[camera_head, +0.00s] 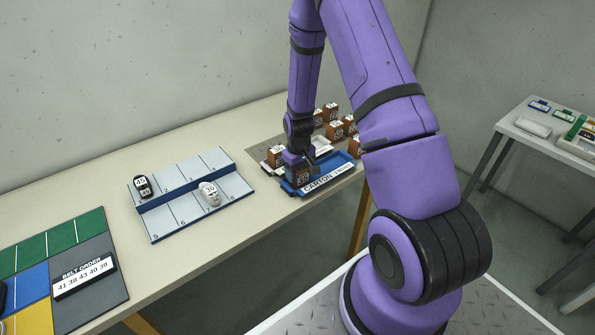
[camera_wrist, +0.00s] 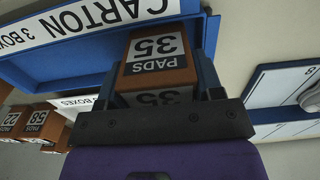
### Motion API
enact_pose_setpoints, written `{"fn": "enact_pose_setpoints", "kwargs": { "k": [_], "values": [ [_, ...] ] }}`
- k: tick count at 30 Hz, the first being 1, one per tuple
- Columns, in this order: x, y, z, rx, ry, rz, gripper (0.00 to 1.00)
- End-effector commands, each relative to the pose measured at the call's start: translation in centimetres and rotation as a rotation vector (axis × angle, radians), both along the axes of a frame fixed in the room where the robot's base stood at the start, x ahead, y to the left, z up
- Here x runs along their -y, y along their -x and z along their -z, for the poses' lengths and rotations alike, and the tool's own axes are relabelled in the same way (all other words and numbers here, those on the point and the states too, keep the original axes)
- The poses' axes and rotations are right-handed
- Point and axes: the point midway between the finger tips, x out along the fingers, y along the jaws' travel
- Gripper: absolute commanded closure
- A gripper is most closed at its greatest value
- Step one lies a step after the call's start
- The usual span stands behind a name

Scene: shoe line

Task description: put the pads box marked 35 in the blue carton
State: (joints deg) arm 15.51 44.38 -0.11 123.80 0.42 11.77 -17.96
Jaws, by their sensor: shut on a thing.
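The brown pads box marked 35 (camera_wrist: 158,48) is between the two fingers of my gripper (camera_wrist: 160,62) in the wrist view. My gripper (camera_head: 301,172) is shut on it, and the box (camera_head: 304,177) shows below the wrist in the head view. The blue carton (camera_wrist: 75,61) lies under and around the box in the wrist view, with a white CARTON label along one edge. In the head view the carton (camera_head: 342,162) is near the table's front right edge. The box is over or inside its left part; I cannot tell whether it touches the floor.
Several brown boxes (camera_head: 331,112) stand behind the carton, beside a white tray (camera_head: 322,146). The wrist view shows boxes marked 22 (camera_wrist: 12,121) and 58 (camera_wrist: 38,122). A numbered grey-blue rack (camera_head: 172,214) with shoes stands left. My arm hides part of the table's right end.

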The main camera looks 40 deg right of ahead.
Motion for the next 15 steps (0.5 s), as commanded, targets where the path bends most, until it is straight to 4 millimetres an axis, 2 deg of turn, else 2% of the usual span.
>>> {"fn": "enact_pose_setpoints", "kwargs": {
  "k": [4,5,6,8,15],
  "values": [
    [-0.01,0.01,0.31,-0.001,0.000,0.000,0.64],
    [0.00,0.00,0.30,-0.001,0.000,0.000,0.35],
    [0.00,0.00,0.28,-0.001,0.000,0.000,0.26],
    [0.00,-0.01,0.27,0.000,0.000,0.000,0.14],
    [0.00,-0.01,0.24,0.000,0.000,0.000,0.14]
  ]
}}
